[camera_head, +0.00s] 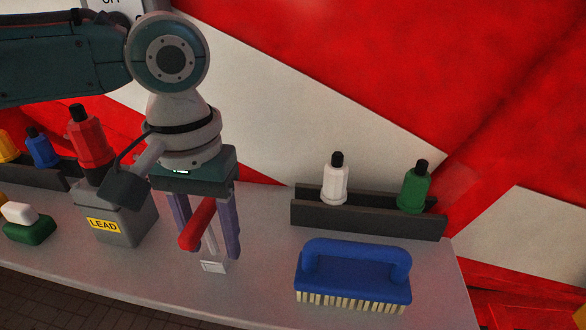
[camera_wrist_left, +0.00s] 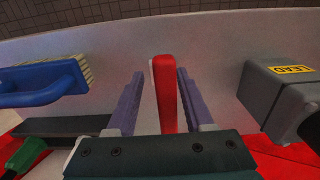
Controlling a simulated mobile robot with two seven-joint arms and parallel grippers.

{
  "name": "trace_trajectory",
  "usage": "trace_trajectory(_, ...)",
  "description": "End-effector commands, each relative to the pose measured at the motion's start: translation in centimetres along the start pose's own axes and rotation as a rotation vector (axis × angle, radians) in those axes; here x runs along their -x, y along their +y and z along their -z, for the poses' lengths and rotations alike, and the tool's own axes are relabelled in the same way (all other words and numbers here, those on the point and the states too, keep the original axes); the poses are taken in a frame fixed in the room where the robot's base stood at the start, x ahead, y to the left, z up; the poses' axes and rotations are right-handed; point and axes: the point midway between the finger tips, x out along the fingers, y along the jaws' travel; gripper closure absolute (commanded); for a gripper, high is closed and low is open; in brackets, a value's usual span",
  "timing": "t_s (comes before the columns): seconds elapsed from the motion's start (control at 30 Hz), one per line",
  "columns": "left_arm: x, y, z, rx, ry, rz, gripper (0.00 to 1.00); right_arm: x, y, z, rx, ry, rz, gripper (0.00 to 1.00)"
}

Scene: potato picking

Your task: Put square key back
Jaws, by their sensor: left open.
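The key (camera_head: 197,226) has a red bar handle and a pale metal shaft. The shaft runs down to a small light square piece (camera_head: 213,267) on the grey table top. I cannot tell whether the shaft sits inside that piece. My left gripper (camera_head: 213,252) points down at the key, with its purple fingers on either side of the handle. In the left wrist view the red handle (camera_wrist_left: 165,92) lies between the fingers (camera_wrist_left: 160,75), with a gap visible on each side. The gripper is open. My right gripper is not in view.
A grey LEAD box (camera_head: 120,222) with a red bottle (camera_head: 88,140) stands left of the gripper. A blue brush (camera_head: 353,273) lies to the right. Behind it, a dark rack (camera_head: 370,219) holds white and green bottles. The table's front edge is near the key.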

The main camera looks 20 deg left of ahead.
Motion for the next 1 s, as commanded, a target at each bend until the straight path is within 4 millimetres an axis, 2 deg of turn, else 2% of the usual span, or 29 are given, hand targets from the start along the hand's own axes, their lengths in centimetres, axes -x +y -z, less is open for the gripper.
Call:
trace_trajectory(0.17,0.2,0.0,0.0,0.0,0.001,0.0,0.48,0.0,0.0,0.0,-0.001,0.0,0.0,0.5)
trace_trajectory(0.27,1.1,0.0,0.1,0.0,0.002,-0.001,0.48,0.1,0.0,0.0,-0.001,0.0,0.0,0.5)
trace_trajectory(0.6,8.4,0.1,0.1,0.0,0.005,-0.002,0.48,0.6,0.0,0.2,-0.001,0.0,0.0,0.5)
trace_trajectory(0.8,11.5,0.1,0.1,0.001,0.001,-0.002,0.48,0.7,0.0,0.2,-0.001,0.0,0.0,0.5)
trace_trajectory(0.9,11.9,0.2,-0.1,-0.009,0.001,-0.004,0.48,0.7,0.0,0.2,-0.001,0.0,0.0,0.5)
trace_trajectory(1.0,10.8,1.3,-0.9,-0.075,0.004,-0.022,0.48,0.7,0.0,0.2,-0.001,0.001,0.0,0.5)
